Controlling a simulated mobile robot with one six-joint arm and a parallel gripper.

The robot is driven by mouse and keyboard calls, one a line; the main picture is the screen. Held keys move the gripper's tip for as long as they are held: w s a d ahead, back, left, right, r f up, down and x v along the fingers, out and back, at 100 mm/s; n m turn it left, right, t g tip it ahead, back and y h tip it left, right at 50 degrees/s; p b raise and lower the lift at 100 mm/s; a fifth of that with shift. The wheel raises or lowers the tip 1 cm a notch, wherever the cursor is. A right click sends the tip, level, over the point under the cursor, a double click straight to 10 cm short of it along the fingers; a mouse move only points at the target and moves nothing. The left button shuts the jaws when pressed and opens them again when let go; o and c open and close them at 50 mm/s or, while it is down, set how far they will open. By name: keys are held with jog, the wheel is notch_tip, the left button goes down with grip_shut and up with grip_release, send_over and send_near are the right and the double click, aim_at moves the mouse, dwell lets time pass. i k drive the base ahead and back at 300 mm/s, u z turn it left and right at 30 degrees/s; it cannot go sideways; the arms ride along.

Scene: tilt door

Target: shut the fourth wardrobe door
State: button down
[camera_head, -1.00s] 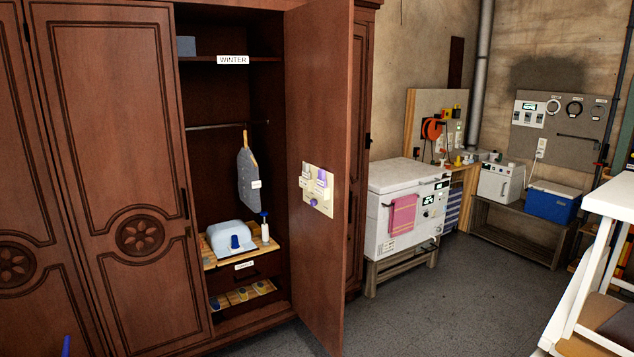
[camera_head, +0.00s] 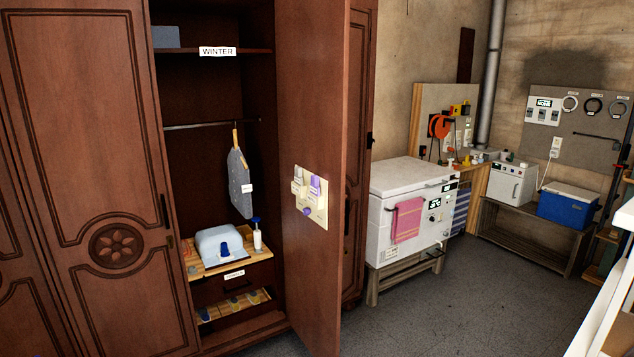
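The wardrobe (camera_head: 95,140) is dark reddish wood with carved panels. One of its doors (camera_head: 312,100) stands wide open, swung out toward me, with a small panel of bottles (camera_head: 311,197) on its inner face. The open section shows a "WINTER" label (camera_head: 217,51), a grey hanging garment (camera_head: 240,184) on a rail, and a pull-out shelf with a white-blue container (camera_head: 221,244). The door left of the opening is closed, and another narrow door (camera_head: 356,150) shows behind the open one. My gripper is not in the frame.
A white chest freezer (camera_head: 412,200) with a pink towel stands right of the open door. A bench with a blue cooler (camera_head: 567,205) is at the back right. A white table or frame (camera_head: 612,300) edges in at the right. Grey floor (camera_head: 460,310) between is clear.

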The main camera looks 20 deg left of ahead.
aim_at(312, 37)
jog(key=i, duration=3.6)
jog(key=z, duration=0.7)
jog(key=k, duration=0.15)
jog(key=u, duration=3.25)
